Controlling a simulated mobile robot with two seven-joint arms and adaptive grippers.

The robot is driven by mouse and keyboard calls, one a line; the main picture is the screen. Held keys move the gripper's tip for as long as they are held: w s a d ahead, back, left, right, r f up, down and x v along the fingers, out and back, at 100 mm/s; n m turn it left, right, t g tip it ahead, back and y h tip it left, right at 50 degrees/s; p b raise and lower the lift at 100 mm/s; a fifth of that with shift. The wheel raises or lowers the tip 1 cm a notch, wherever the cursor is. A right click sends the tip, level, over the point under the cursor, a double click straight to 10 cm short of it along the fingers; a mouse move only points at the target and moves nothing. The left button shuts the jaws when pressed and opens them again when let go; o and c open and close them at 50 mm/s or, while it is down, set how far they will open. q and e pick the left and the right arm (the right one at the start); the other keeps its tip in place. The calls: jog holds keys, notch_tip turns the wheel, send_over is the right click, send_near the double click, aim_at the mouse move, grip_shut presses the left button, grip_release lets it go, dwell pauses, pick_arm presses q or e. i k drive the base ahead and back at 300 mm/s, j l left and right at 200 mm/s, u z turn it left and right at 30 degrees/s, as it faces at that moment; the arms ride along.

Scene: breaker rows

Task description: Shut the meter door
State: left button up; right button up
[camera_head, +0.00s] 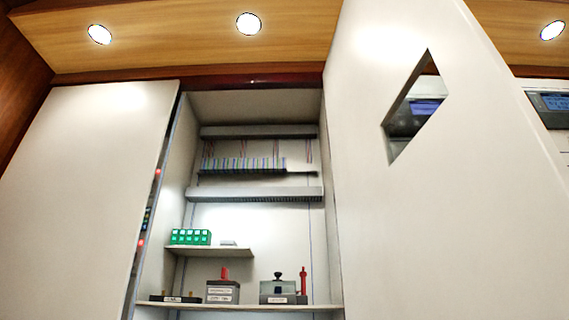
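A large white door (447,230) with a slanted window cut-out stands swung open on the right, close to me. Through its window I see part of a meter with a blue display (426,107). Another meter (552,103) with a display shows at the right edge, beyond the door. The open cabinet (262,215) is left of this door. Neither of my grippers is in view.
Inside the cabinet is a row of breakers (243,165) between grey ducts. A small shelf (225,251) bears a green block (191,237). The lower shelf (250,307) bears devices with red parts. A white panel (85,200) stands at the left.

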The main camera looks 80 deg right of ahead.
aim_at(471, 222)
jog(key=k+z, duration=0.45)
jog(key=k+l+z, duration=0.15)
jog(key=k+z, duration=0.3)
jog(key=i, duration=0.1)
